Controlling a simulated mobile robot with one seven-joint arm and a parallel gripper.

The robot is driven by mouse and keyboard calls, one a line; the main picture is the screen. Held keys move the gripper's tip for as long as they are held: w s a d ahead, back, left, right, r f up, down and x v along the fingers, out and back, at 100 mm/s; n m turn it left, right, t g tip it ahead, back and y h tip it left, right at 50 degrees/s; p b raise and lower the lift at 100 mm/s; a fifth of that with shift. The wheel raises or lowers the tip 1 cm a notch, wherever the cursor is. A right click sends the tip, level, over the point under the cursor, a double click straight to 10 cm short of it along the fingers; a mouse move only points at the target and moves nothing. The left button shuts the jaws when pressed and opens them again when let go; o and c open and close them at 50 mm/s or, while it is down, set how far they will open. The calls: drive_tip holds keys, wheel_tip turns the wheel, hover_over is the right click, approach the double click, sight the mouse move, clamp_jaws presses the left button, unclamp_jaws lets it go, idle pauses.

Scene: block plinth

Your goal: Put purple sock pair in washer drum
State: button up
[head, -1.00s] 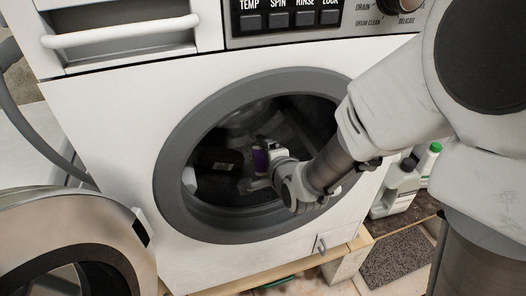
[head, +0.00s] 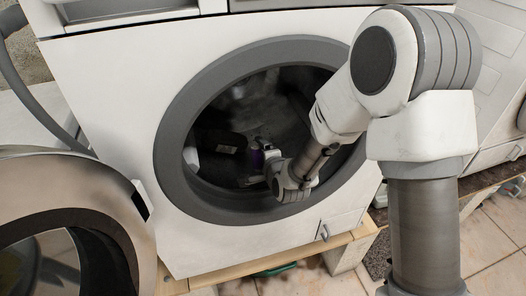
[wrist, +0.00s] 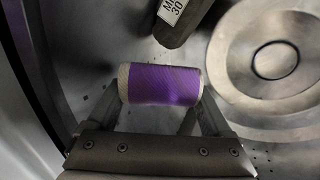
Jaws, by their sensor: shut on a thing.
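The purple sock pair (wrist: 165,85) is a rolled bundle with pale ends, seen in the wrist view between my fingers. My gripper (wrist: 160,98) is shut on it, one finger at each end. In the head view my gripper (head: 262,162) is inside the round door opening, and only a small bit of purple (head: 256,158) shows beside it. The washer drum (head: 265,100) is dark inside. Its perforated metal and round back plate (wrist: 230,45) show in the wrist view. I cannot tell whether the socks touch the drum wall.
A dark item with a white label (head: 218,143) lies in the drum, close to the socks in the wrist view. The grey door ring (head: 175,150) surrounds my arm. The open washer door (head: 75,190) stands at the left. A wooden plinth edge (head: 300,262) runs below.

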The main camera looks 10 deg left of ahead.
drive_tip(key=o, duration=1.1)
drive_tip(key=shift+p+v, duration=0.45)
drive_tip(key=shift+v, duration=2.95)
drive_tip(key=shift+s+d, duration=0.1)
